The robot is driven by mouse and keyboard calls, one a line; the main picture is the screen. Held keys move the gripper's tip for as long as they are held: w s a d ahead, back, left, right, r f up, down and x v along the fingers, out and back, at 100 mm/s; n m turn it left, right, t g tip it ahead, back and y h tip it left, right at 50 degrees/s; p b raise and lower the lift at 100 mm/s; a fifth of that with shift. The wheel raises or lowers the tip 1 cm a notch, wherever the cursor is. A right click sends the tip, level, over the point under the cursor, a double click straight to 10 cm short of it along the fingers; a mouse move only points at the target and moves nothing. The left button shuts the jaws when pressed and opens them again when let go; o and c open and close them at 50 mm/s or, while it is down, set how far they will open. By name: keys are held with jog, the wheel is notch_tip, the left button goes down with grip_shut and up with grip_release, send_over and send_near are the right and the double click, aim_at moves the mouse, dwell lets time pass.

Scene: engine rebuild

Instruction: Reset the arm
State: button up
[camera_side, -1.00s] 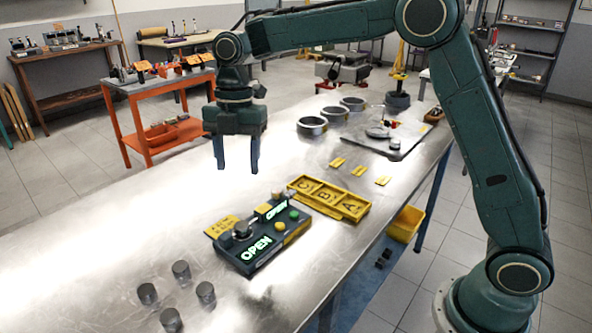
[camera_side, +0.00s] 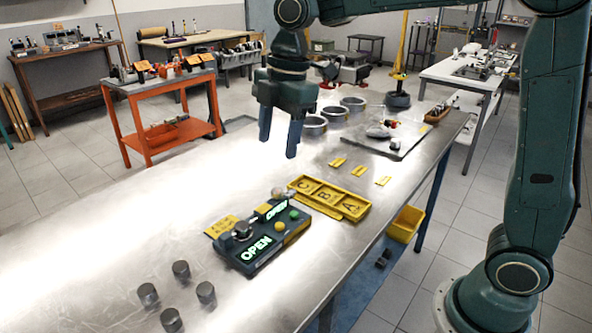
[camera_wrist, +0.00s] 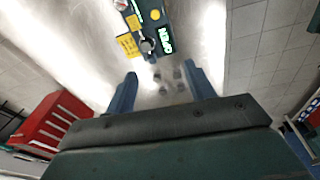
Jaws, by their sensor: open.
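My gripper (camera_side: 279,138) hangs above the metal table (camera_side: 120,230) in the side view, fingers pointing down. Its two blue fingers are apart with nothing between them. It is well above the table, behind the control box in the picture. In the wrist view my gripper (camera_wrist: 162,88) also shows spread fingers, with the table beyond them. The dark control box (camera_side: 262,240) has lit green OPEN displays, and it also shows at the top of the wrist view (camera_wrist: 160,28).
A yellow tray (camera_side: 330,198) marked with letters lies behind the control box. Several dark cylinders (camera_side: 181,270) stand at the front left. Metal rings (camera_side: 313,126) and a grey plate (camera_side: 382,138) are farther back. A yellow bin (camera_side: 405,224) is below the table's right edge.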

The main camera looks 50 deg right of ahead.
jog(key=s+d+f+m+t, duration=0.1)
jog(key=s+d+m+t, duration=0.1)
jog(key=s+m, duration=0.6)
jog(key=s+d+f+m+t+h, duration=0.1)
jog(key=s+d+m, duration=0.4)
jog(key=s, duration=0.9)
jog(key=m+t, duration=0.1)
jog(key=m, duration=0.2)
jog(key=shift+s+d+m, duration=0.3)
jog(key=shift+m, duration=0.1)
